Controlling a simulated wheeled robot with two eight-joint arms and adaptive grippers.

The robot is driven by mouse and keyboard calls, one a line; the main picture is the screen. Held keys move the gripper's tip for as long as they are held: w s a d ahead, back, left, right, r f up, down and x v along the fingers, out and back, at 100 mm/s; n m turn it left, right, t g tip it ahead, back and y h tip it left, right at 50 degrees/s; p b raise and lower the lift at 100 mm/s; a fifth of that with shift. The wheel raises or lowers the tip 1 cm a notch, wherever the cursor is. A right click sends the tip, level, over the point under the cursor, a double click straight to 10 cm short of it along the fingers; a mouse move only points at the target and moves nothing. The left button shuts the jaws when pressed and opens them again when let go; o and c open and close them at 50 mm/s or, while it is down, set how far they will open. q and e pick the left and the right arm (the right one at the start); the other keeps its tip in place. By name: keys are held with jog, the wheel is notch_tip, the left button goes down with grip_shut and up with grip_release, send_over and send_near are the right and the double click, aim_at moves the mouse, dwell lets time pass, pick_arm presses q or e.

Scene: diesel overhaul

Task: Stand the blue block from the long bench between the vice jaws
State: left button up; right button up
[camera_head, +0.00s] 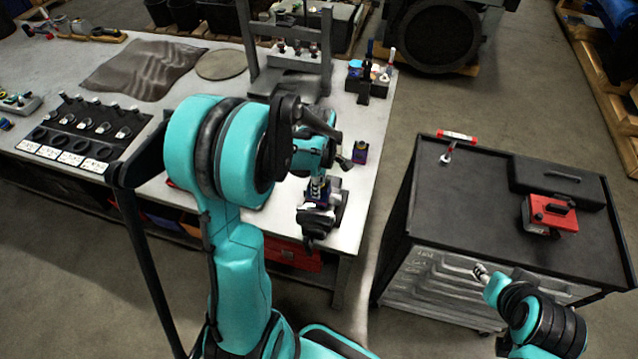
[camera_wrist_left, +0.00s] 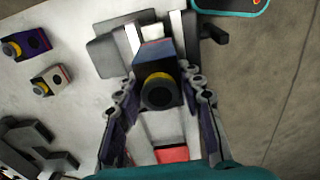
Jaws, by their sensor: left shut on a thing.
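My left gripper (camera_head: 319,186) is over the vice (camera_head: 322,218) at the bench's front right corner. In the left wrist view my left gripper (camera_wrist_left: 158,90) has a finger on each side of the blue block (camera_wrist_left: 155,50) and is shut on it. The block has a dark near face with a yellow-ringed round knob. The vice (camera_wrist_left: 108,55) lies beyond it, and the block lines up with the gap between its pale-edged jaws. I cannot tell whether it touches them or the vice floor. My right gripper (camera_head: 481,271) is small at the lower right, its opening unclear.
A purple block (camera_wrist_left: 36,42) and a beige block (camera_wrist_left: 50,82) stand on the bench beside the vice. A dark tool cart (camera_head: 470,185) with a red case (camera_head: 549,214) is right, across a floor gap.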

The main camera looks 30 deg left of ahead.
pick_arm(q)
jog(key=shift+f, duration=0.15)
jog(key=shift+f+b, duration=0.45)
jog(key=shift+b, duration=0.2)
jog(key=shift+f, duration=0.15)
jog(key=shift+f+b, duration=0.35)
jog(key=shift+b, duration=0.2)
jog(key=shift+f+b, duration=0.3)
jog(key=shift+f+b, duration=0.4)
jog(key=shift+f, duration=0.15)
dwell(0.6)
jog(key=shift+f+b, duration=0.45)
jog(key=shift+b, duration=0.15)
jog(key=shift+f+b, duration=0.35)
jog(key=shift+b, duration=0.1)
